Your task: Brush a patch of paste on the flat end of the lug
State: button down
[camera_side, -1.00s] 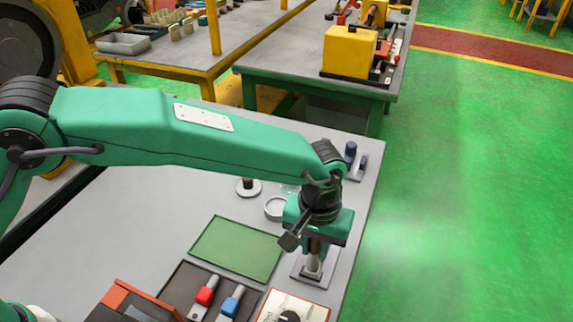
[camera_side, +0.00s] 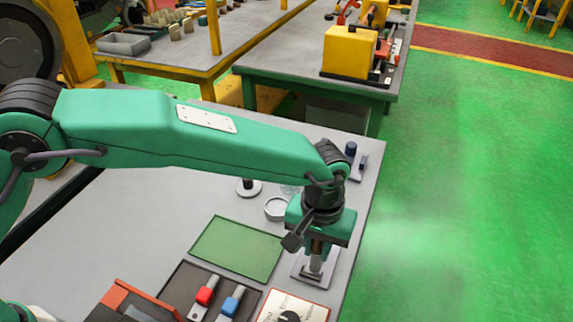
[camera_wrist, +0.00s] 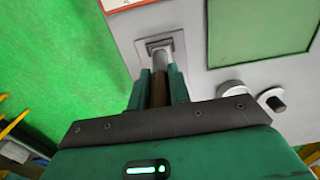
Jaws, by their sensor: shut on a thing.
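My gripper (camera_side: 318,243) is shut on an upright brown handle, which I take for the brush (camera_wrist: 160,92). In the wrist view the handle stands between my two green fingers. A pale grey piece (camera_wrist: 160,52) shows just past the fingertips, over a square socket on a light grey plate (camera_wrist: 126,32). In the side view this grey piece (camera_side: 316,264) stands just above or on the plate (camera_side: 300,265). I cannot tell whether it is the brush's end or the lug, nor whether they touch. No paste can be made out there.
A green mat (camera_side: 237,250) lies left of the plate. A dark tray (camera_side: 183,287) holds a red-topped and a blue-topped piece. A white card (camera_side: 312,310) lies in front. A round dish (camera_side: 275,208) and small stands are behind. The bench's right edge is close.

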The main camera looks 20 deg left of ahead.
jog(key=shift+a, duration=0.4)
jog(key=shift+d, duration=0.4)
dwell(1.9)
jog(key=shift+a, duration=0.35)
dwell(0.4)
jog(key=shift+d, duration=0.35)
jog(key=shift+a, duration=0.2)
dwell(0.6)
jog(key=shift+r, duration=0.2)
jog(key=shift+r, duration=3.4)
